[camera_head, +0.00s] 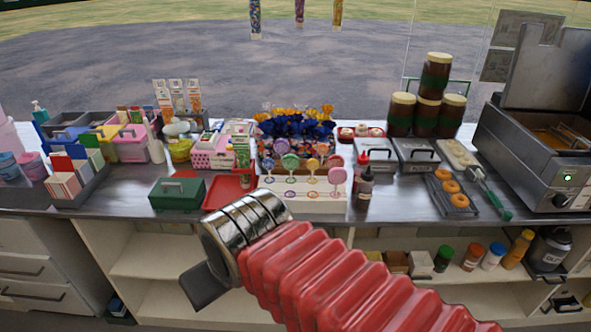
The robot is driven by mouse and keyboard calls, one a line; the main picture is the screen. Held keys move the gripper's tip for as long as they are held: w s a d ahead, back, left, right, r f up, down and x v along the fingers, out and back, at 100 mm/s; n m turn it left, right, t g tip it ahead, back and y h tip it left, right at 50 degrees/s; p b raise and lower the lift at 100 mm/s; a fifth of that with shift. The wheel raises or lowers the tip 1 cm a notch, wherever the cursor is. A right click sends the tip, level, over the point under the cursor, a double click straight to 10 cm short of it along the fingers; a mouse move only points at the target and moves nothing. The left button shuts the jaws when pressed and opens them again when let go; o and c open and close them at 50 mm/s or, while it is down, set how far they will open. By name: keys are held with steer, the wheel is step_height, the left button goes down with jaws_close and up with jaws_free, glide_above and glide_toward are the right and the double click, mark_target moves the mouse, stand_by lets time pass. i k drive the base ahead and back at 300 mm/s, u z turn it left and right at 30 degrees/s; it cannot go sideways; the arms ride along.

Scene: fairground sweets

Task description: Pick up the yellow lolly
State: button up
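Several round lollies stand upright on sticks in a white tiered stand (300,198) in the middle of the counter. The yellow lolly (312,165) looks yellow-orange and stands between a green lolly (290,162) and a pink-red lolly (334,161). Another pink lolly (337,176) stands in front at the right, and one more is at the left (268,166). My gripper (204,287) shows only as a dark flat part beyond my arm's metal ring, in front of the counter and left of and below the stand. Its fingers cannot be told apart, and it is not touching the lollies.
Left of the stand are a red tray (226,191) and a green box (177,194). Dark and red-topped bottles (365,187) stand close at its right. Blue-and-gold wrapped sweets (294,126) are behind it. A fryer (540,140) stands at the far right.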

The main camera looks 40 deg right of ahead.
mark_target(312, 164)
steer(key=z, duration=0.05)
steer(key=i, duration=1)
steer(key=u, duration=0.1)
